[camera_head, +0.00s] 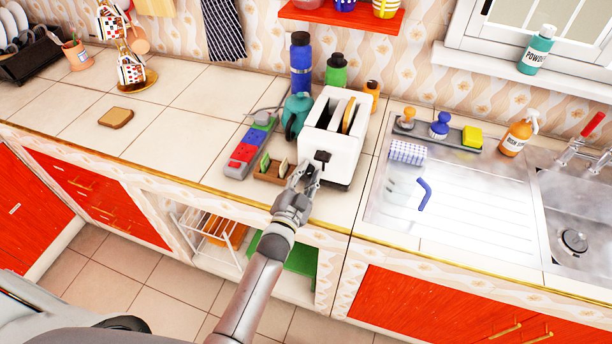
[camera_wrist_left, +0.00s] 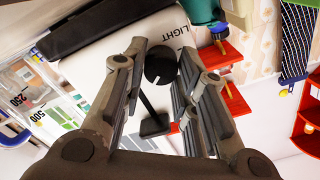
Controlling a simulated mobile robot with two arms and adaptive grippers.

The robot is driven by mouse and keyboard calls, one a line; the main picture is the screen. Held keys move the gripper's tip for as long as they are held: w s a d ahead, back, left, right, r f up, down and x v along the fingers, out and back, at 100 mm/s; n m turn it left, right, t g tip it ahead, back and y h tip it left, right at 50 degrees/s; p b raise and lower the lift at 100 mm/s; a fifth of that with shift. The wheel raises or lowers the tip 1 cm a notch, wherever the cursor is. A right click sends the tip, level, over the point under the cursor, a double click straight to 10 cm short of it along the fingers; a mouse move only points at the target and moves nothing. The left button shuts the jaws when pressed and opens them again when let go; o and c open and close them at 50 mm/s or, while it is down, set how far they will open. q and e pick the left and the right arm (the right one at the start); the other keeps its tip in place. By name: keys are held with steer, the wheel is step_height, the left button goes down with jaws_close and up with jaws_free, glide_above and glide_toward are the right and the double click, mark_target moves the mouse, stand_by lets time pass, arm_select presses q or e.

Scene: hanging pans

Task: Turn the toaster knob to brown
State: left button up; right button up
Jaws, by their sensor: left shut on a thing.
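The white toaster (camera_head: 341,150) stands on the counter, with a slice of bread (camera_head: 349,116) in one slot. A black lever (camera_head: 322,156) shows on its front. My left gripper (camera_head: 306,174) is at the toaster's front, low down. In the left wrist view, the round black toaster knob (camera_wrist_left: 160,66) has a short pale mark on it. The fingers (camera_wrist_left: 158,70) are on either side of the knob, shut on it. The word LIGHT (camera_wrist_left: 175,41) is printed near the knob. The word brown cannot be seen. My right gripper is not in view.
A wooden toast rack (camera_head: 272,170) and a red and blue item (camera_head: 247,150) stand left of the toaster. A teal pot (camera_head: 296,112) and bottles (camera_head: 301,65) stand close behind. The sink drainer (camera_head: 470,200) is to the right. The counter farther left is mostly clear.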

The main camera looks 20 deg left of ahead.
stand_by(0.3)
arm_select(q)
steer(key=o, duration=1)
steer(key=shift+o, duration=0.2)
steer(key=shift+s, duration=0.1)
steer(key=s, duration=1.1)
steer(key=shift+s+a, duration=0.2)
steer(key=shift+s, duration=0.2)
